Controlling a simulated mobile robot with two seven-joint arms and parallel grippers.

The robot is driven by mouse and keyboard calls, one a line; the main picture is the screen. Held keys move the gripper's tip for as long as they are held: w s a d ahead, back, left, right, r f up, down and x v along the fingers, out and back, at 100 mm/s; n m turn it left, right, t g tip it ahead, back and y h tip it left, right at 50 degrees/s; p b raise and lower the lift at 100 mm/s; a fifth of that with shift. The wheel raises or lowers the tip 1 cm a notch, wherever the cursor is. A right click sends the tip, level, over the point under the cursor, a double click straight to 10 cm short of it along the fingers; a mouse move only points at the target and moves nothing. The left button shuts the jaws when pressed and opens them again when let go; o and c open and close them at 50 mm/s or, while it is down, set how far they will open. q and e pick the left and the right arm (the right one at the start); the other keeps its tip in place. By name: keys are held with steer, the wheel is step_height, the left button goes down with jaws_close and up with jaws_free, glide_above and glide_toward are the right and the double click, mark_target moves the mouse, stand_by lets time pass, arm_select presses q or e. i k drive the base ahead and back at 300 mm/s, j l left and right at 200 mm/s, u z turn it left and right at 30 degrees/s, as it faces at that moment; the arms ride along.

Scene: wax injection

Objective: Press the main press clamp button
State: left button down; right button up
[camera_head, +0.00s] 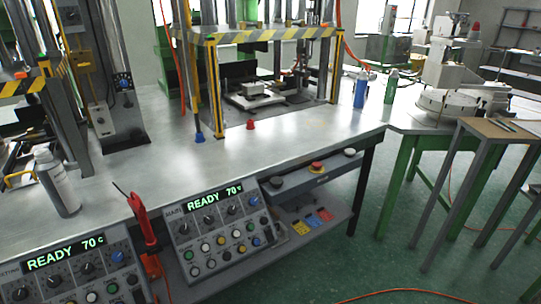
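The main press (263,35) has a yellow-and-black striped beam and stands on the metal bench. Below the bench edge is the control box marked MAIN (178,222), with a green display reading READY 70, several black knobs and rows of coloured round buttons. To its right, a dark bar (296,179) under the bench edge carries a red button (316,167) between a black button (276,183) and a grey-black button (350,153). The lettering is too small to tell which button is the clamp button. Neither of my grippers is in view.
A second READY 70 control box (68,270) stands at lower left. A red-handled tool (141,219) hangs between the boxes. A grey bottle (56,186), blue bottle (361,91) and green bottle (391,87) stand on the bench (300,138). Green floor lies open at lower right.

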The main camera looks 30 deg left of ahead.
mark_target(188, 255)
steer(key=u, duration=1.4)
